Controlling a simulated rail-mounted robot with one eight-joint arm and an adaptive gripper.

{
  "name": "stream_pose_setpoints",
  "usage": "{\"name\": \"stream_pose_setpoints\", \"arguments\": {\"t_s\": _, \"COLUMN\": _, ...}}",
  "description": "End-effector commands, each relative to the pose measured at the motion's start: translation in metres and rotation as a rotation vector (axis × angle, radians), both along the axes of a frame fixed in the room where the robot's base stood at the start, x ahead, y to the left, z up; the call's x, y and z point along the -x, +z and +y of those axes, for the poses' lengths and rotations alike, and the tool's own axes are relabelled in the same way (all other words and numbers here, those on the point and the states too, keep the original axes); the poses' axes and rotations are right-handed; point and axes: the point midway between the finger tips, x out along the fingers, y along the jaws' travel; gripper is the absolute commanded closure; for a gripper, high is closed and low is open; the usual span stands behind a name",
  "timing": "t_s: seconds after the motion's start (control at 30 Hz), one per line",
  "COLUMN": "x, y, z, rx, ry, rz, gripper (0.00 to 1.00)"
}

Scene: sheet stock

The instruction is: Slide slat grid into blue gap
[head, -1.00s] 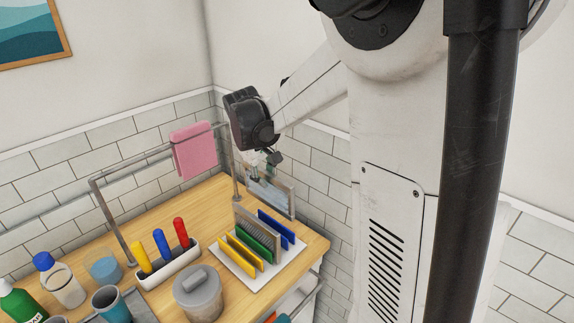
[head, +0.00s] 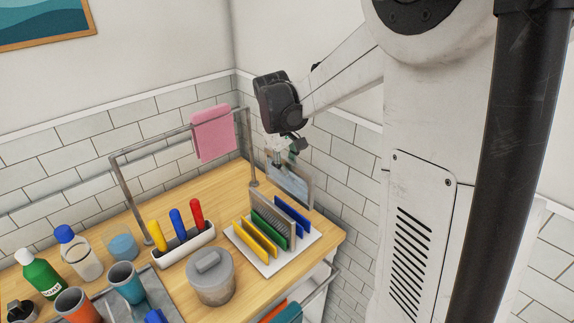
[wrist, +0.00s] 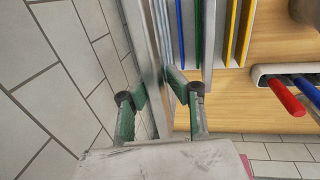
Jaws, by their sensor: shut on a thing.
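My gripper (head: 283,158) is shut on the top of an upright framed panel, the slat grid (head: 291,187), above the back right of the wood counter. The panel's inner face looks pale and bluish; its slats are too small to make out. In the wrist view my green fingers (wrist: 158,88) close on it, and the grid (wrist: 146,40) shows nearly edge-on. The white rack (head: 265,267) stands in front of it with yellow, green and blue dividers. The blue dividers (head: 292,214) are at its back right, nearest the grid. The gap between them is partly hidden.
A grey striped panel (head: 270,215) stands in the rack by the green dividers (head: 270,230). A metal rail with a pink towel (head: 213,135) is to the left. A lidded canister (head: 210,280) and a holder with coloured handles (head: 180,247) stand nearby. Tiled walls are close behind.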

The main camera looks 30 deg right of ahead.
Motion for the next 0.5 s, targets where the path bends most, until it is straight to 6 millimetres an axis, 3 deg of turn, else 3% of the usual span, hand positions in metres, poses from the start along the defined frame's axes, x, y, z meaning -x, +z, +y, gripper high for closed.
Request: {"name": "stream_pose_setpoints", "arguments": {"t_s": 0.5, "x": 0.000, "y": -0.038, "z": 0.000, "rx": 0.001, "ry": 0.000, "rz": 0.000, "gripper": 1.00}}
